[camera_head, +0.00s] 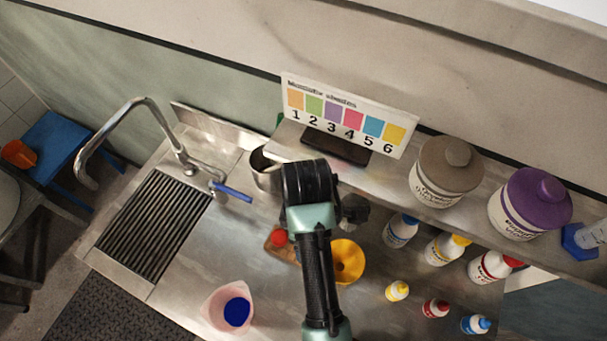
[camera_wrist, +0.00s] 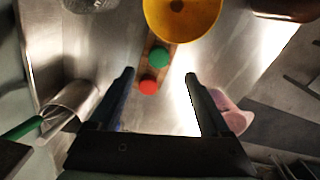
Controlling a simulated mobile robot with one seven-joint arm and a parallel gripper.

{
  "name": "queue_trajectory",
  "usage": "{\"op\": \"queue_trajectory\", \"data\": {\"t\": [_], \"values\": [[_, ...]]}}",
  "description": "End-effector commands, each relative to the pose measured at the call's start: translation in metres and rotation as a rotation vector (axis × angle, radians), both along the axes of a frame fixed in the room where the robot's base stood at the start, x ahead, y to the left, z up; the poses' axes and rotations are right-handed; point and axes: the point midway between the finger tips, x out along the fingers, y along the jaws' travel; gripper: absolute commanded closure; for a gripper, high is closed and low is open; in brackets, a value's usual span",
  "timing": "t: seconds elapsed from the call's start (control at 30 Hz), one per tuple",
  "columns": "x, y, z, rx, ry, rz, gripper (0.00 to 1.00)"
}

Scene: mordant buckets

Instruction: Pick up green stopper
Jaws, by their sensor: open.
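The green stopper (camera_wrist: 159,57) sits on a small wooden board (camera_wrist: 150,72) in the wrist view, beside a red stopper (camera_wrist: 149,87). The red stopper also shows in the head view (camera_head: 279,237), where my arm hides the green one. My gripper (camera_wrist: 160,76) is open and empty, its two fingers pointing toward the board. In the wrist picture the green stopper lies between and just beyond the fingertips. I cannot tell the exact height above it.
A yellow funnel-like bowl (camera_head: 347,262) stands close beside the board. A metal pot (camera_head: 267,170) and a pink cup (camera_head: 229,307) are nearby. Several bottles, including a yellow-capped one (camera_head: 447,249), stand at the right. The shelf edge (camera_head: 285,150) runs behind. The counter between sink and cup is clear.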

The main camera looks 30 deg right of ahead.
Motion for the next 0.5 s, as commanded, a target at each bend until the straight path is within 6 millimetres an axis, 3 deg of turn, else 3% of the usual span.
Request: {"op": "queue_trajectory", "data": {"t": [0.1, 0.5], "values": [[-0.001, 0.0, -0.018, 0.001, 0.004, 0.0, 0.19], [-0.002, -0.001, -0.053, 0.001, 0.004, -0.001, 0.19]]}}
